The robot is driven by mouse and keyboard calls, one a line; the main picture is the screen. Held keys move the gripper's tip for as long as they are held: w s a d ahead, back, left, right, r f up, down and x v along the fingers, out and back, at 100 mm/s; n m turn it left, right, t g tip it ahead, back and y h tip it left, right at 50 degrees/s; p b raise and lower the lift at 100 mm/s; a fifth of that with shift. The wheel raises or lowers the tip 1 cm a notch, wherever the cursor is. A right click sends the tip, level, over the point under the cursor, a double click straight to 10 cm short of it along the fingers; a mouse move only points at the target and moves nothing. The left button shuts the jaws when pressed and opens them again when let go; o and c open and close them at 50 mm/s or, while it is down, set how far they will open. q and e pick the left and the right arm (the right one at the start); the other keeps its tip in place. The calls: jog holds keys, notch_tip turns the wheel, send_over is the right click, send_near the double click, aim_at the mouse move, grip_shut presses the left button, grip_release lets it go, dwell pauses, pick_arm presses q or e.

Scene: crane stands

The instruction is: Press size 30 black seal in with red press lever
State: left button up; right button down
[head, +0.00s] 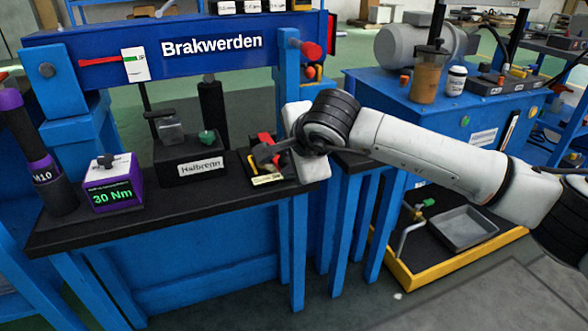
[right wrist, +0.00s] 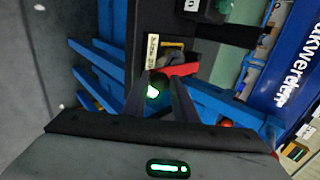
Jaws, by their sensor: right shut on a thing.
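The red press lever shows as a red knob (head: 311,49) at the right post of the blue press marked "Brakwerden" (head: 215,44). My right gripper (head: 268,153) is low over a small dark tray (head: 284,180) with red and yellow parts at the bench's right end. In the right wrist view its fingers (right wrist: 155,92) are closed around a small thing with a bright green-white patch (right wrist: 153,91). I cannot tell whether this is the size 30 black seal. A red part (right wrist: 181,70) and a label lie just beyond the fingers. My left gripper is out of view.
A black block marked "Halbrenn" (head: 190,170) stands left of the tray. A purple-black "30 Nm" box (head: 113,195) and an upright M10 tool (head: 50,180) are further left. A blue cart (head: 465,120) and a yellow-edged floor tray (head: 455,256) are at right.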

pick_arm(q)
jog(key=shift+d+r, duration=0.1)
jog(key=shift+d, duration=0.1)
pick_arm(e)
jog(key=f, duration=0.3)
jog(key=shift+s+d, duration=0.15)
jog(key=shift+s, duration=0.25)
jog(key=c, duration=1.9)
grip_release()
jog(key=o, duration=0.5)
jog(key=shift+w+f, duration=0.15)
jog(key=shift+w, duration=0.05)
jog(key=shift+c, duration=0.2)
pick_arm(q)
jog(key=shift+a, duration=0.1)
pick_arm(e)
jog(key=shift+s, duration=0.1)
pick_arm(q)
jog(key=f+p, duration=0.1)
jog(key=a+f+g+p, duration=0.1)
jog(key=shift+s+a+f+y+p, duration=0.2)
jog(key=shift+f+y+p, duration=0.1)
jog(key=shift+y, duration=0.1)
pick_arm(e)
jog(key=r+v, duration=0.1)
jog(key=v, duration=0.9)
jog(key=shift+r, duration=0.2)
